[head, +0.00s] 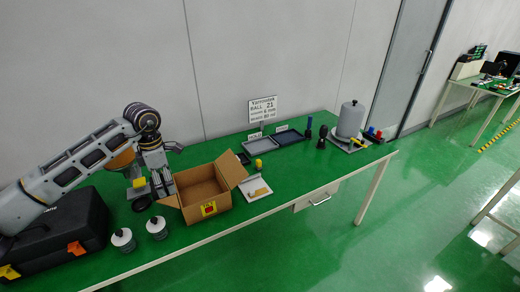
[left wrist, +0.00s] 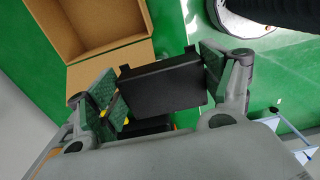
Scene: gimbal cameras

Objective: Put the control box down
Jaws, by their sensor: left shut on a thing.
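The control box appears to be the black box (left wrist: 165,84) between the two finger pads of my left gripper in the left wrist view. My left gripper (left wrist: 160,88) is shut on it. In the head view my left gripper (head: 158,172) points down above the green table, just left of the open cardboard box (head: 208,208). The held box is hard to make out there. The cardboard box (left wrist: 95,22) also shows at upper left of the left wrist view, apart from the held box. My right gripper is not in view.
A black case (head: 65,238) with orange latches and two white-lidded jars (head: 157,228) (head: 123,240) stand on the green table (head: 255,207) near my left arm. Grey trays (head: 262,146), a sign (head: 262,108) and a grey canister (head: 349,120) stand farther right.

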